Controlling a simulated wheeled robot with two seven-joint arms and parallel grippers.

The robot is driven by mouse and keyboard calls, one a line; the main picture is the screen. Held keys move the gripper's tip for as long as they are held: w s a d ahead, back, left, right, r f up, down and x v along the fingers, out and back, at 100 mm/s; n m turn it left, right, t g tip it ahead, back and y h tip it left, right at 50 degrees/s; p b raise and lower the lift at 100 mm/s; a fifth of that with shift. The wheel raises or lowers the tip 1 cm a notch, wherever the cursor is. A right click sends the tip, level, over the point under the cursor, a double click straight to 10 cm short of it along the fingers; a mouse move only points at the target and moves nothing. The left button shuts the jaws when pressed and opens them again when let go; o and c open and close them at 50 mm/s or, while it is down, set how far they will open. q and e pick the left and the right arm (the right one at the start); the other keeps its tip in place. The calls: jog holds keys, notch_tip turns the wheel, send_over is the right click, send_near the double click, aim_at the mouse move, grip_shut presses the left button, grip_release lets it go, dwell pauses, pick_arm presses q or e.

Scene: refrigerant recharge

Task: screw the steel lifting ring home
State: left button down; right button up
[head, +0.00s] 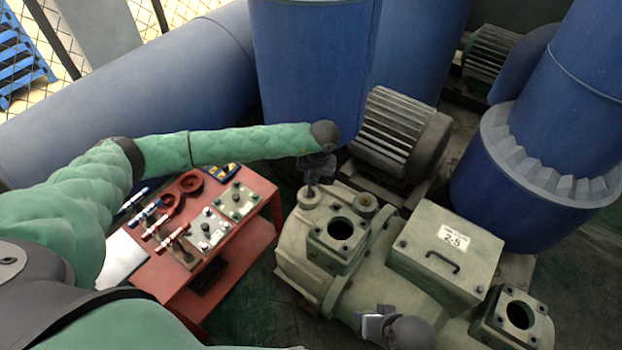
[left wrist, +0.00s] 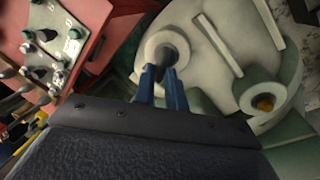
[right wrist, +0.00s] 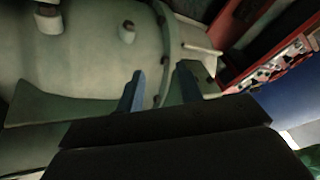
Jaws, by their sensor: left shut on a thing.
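My left gripper (head: 312,184) points down over a round boss on the left end of the pale green compressor (head: 382,262). In the left wrist view its blue fingers (left wrist: 164,82) are close together, shut on a small dark piece, the steel lifting ring (left wrist: 165,56). The ring sits at the boss's middle and is mostly hidden; I cannot tell how deep its thread is. The boss (left wrist: 152,45) shows as a pale collar around it. My right gripper (right wrist: 160,88) has its fingers apart and empty, beside the compressor's body.
A second boss (head: 366,203) with a brass-coloured centre stands to the right. A red cart (head: 255,228) at the left carries valve panels, coloured hose fittings and red rings. Blue pipes (head: 310,70) and a finned motor (head: 398,130) close off the back. A labelled box (head: 445,252) sits on the compressor.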

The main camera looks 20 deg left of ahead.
pick_arm(q)
jog(key=shift+w+r, duration=0.1)
jog(key=shift+r, duration=0.05)
jog(key=c, duration=1.5)
grip_release()
